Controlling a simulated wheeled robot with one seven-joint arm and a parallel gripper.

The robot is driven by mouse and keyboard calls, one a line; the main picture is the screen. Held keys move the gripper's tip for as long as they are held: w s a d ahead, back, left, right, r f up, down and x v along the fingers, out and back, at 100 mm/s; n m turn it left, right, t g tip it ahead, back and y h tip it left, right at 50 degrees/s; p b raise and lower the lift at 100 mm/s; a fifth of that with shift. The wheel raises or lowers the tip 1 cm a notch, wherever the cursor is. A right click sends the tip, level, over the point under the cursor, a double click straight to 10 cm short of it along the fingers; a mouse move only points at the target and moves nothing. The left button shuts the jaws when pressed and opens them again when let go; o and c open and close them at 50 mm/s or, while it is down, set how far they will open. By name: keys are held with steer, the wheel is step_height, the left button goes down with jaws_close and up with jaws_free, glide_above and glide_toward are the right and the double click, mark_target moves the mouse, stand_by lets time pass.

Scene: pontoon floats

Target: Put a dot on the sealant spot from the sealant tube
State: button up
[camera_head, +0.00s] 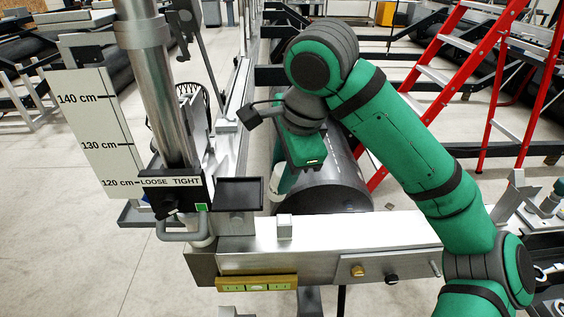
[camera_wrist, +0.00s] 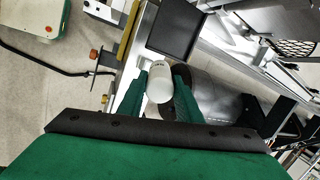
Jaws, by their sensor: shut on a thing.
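My gripper (camera_head: 283,181) hangs over the far side of the metal beam, beside the dark cylindrical float. In the wrist view its two green fingers (camera_wrist: 160,98) are closed on the sides of a white cylinder, which I take as the sealant tube (camera_wrist: 159,80). In the head view the tube (camera_head: 275,182) shows only as a small pale part by the fingers; the rest is hidden. I cannot pick out the sealant spot with certainty in either view.
A black tray (camera_head: 240,194) stands left of the gripper, near the LOOSE TIGHT panel (camera_head: 172,184) and upright post (camera_head: 150,80). A small pale block (camera_head: 285,226) sits on the beam (camera_head: 350,236). The dark float (camera_head: 335,190) lies behind. A red ladder (camera_head: 455,70) stands right.

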mark_target(282, 197)
steer(key=shift+w+f, duration=0.1)
steer(key=shift+w, duration=0.05)
steer(key=shift+w+f, duration=0.15)
steer(key=shift+f, duration=1.95)
steer(key=shift+a+f, duration=0.2)
steer(key=shift+f, duration=0.35)
steer(key=shift+d+f, duration=0.15)
steer(key=shift+f, duration=0.1)
steer(key=shift+d, duration=0.1)
steer(key=shift+f, duration=0.95)
